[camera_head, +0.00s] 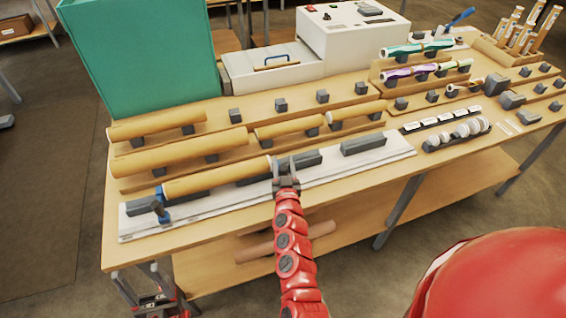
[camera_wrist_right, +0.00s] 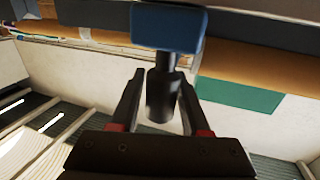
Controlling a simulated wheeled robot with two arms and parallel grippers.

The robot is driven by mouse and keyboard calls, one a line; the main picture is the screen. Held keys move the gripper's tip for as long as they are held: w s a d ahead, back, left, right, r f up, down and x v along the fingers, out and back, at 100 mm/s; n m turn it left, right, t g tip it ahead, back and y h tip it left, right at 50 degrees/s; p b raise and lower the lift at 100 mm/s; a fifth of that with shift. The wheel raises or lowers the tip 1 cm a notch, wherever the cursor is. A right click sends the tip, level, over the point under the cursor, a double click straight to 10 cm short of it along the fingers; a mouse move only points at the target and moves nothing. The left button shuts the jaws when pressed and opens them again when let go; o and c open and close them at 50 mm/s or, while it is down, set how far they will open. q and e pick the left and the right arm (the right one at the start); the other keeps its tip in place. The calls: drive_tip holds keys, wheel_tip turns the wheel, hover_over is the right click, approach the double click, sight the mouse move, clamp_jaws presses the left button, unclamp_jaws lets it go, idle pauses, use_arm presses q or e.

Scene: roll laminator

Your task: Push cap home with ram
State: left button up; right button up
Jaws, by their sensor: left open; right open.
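A brown roll (camera_head: 218,177) lies along the white strip (camera_head: 380,158) at the front of the table. My right gripper (camera_head: 285,165) is open at the roll's right end. In the right wrist view, its fingers (camera_wrist_right: 157,95) stand on both sides of the dark handle (camera_wrist_right: 162,92) of a blue-headed tool, probably the ram (camera_wrist_right: 168,28); gaps show around the handle. A second blue piece with a dark knob (camera_head: 161,211) sits at the roll's left end. My left gripper (camera_head: 145,280) is open and empty, low by the table's front left corner. I cannot make out the cap.
Dark blocks (camera_head: 362,144) stand along the strip right of my right gripper. More brown rolls (camera_head: 180,155) rest on racks behind. A teal bin (camera_head: 140,55) and a white machine (camera_head: 352,38) stand at the back. Small discs (camera_head: 466,130) lie to the right.

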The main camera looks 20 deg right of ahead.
clamp_jaws()
